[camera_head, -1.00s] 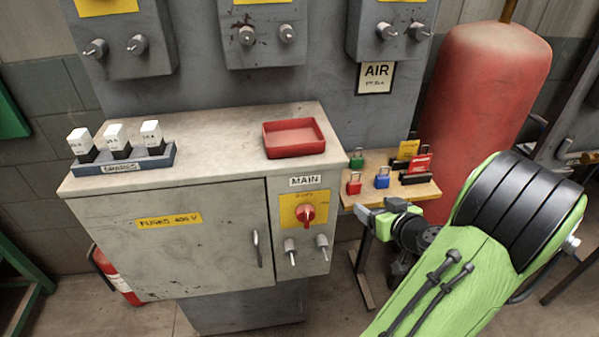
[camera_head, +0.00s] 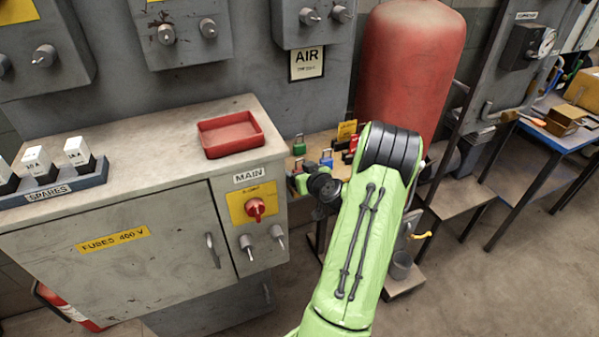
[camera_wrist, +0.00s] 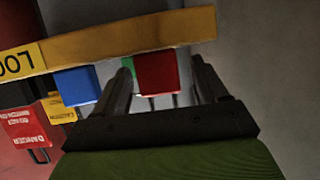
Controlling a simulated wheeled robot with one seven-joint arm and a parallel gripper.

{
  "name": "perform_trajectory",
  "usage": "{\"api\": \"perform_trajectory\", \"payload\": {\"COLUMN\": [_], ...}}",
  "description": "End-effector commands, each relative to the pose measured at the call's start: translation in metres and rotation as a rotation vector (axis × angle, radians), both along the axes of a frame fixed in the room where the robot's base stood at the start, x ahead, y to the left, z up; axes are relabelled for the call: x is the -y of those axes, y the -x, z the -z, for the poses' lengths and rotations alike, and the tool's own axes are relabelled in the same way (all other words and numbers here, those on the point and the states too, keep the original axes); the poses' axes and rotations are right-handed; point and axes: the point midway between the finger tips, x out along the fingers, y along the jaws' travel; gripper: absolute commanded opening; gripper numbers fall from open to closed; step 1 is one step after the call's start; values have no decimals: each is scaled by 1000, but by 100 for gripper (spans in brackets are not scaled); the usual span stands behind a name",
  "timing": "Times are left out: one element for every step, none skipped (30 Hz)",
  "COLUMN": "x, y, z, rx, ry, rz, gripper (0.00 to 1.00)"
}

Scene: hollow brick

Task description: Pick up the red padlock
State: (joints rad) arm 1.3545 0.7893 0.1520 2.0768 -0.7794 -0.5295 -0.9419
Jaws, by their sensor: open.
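The red padlock (camera_wrist: 157,74) shows in the wrist view between the two fingertips of my gripper (camera_wrist: 161,64). Its body is a plain red block, and the fingers stand apart on either side of it. I cannot tell whether they touch it. In the head view, my gripper (camera_head: 302,183) is at the front edge of the small wooden shelf, mostly behind my arm. The red padlock is hard to make out there.
A blue padlock (camera_wrist: 75,86) is close beside the red one, left in the wrist view. A green padlock (camera_head: 299,145) stands farther back on the wooden shelf (camera_head: 318,139). Tags hang nearby. The grey cabinet (camera_head: 120,245) with a red tray (camera_head: 231,135) stands left.

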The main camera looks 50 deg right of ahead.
Motion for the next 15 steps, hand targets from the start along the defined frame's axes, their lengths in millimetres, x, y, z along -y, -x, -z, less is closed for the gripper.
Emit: {"api": "perform_trajectory", "payload": {"x": [1, 1, 1, 1, 1, 1, 1, 1, 1, 1, 1, 1, 1, 1, 1], "y": [-1, -2, -1, -1, -1, -1, -1, -1, -1, -1, -1, -1, -1, -1, -1], "z": [1, 1, 1, 1, 1, 1, 1, 1, 1, 1, 1, 1, 1, 1, 1], "rx": [0, 0, -1, -1, -1, -1, -1, -1, -1, -1, -1, -1, -1, -1, -1], "ry": [0, 1, 0, 0, 0, 0, 0, 0, 0, 0, 0, 0, 0, 0, 0], "rz": [1, 2, 2, 2, 2, 2, 2, 2, 1, 1, 1, 1, 1, 1, 1], "gripper": [72, 72, 72, 72, 72, 72, 68, 63, 57, 52, 48, 42, 37, 32, 26]}}
